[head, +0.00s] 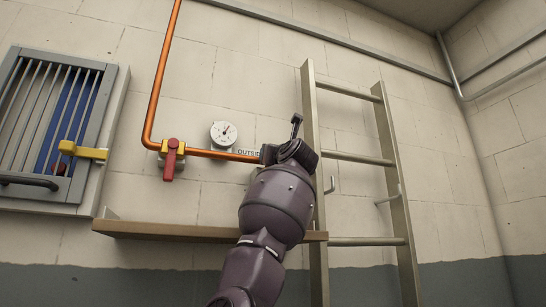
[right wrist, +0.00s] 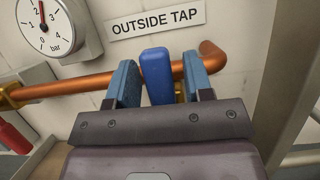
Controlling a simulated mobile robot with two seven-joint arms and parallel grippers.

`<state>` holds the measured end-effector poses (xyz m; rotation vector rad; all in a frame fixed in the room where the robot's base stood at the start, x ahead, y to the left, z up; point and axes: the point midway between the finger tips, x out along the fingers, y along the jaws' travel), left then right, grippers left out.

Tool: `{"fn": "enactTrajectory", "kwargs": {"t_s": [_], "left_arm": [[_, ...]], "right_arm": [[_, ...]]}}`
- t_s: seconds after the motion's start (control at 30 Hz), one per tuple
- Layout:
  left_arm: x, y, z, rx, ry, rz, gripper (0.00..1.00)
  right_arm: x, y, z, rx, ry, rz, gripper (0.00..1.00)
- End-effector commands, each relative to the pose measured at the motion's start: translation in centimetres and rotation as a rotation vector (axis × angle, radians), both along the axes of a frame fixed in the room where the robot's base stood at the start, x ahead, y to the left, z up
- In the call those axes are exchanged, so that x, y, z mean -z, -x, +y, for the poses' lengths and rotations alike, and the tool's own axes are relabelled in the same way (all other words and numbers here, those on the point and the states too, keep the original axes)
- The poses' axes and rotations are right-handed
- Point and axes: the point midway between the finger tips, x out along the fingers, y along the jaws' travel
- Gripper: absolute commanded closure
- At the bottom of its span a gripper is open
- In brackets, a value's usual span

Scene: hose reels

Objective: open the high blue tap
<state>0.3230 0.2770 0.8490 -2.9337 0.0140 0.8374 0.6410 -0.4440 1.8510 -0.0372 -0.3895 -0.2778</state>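The blue tap handle (right wrist: 158,76) stands upright in the right wrist view, on the copper pipe (right wrist: 85,88) below an "OUTSIDE TAP" sign (right wrist: 155,21). My right gripper (right wrist: 160,66) is open, with one blue-grey finger on each side of the handle. A narrow gap shows at the right finger; I cannot tell whether the left finger touches. In the head view my right gripper (head: 287,153) is at the pipe's right end and hides the blue tap. My left gripper is in neither view.
A red-handled tap (head: 172,158) sits left on the pipe, below a dial gauge (head: 223,133). A wooden shelf (head: 170,231) runs beneath. A ladder (head: 312,110) with hooks stands close right. A barred cabinet (head: 52,125) with a yellow latch is far left.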

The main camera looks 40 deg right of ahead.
Motion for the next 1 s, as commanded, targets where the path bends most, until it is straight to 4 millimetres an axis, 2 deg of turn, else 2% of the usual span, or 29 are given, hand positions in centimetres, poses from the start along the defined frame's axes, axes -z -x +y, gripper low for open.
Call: {"fn": "enactTrajectory", "kwargs": {"t_s": [0.3,0.47,1.0], "left_arm": [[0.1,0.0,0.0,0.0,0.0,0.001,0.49],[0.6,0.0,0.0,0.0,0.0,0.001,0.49],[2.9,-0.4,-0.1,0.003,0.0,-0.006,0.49]], "right_arm": [[-0.1,0.1,0.0,0.002,0.002,-0.002,0.49],[0.4,1.1,0.3,0.002,0.003,-0.003,0.49],[3.7,8.5,2.5,0.001,0.002,-0.004,0.49]]}}
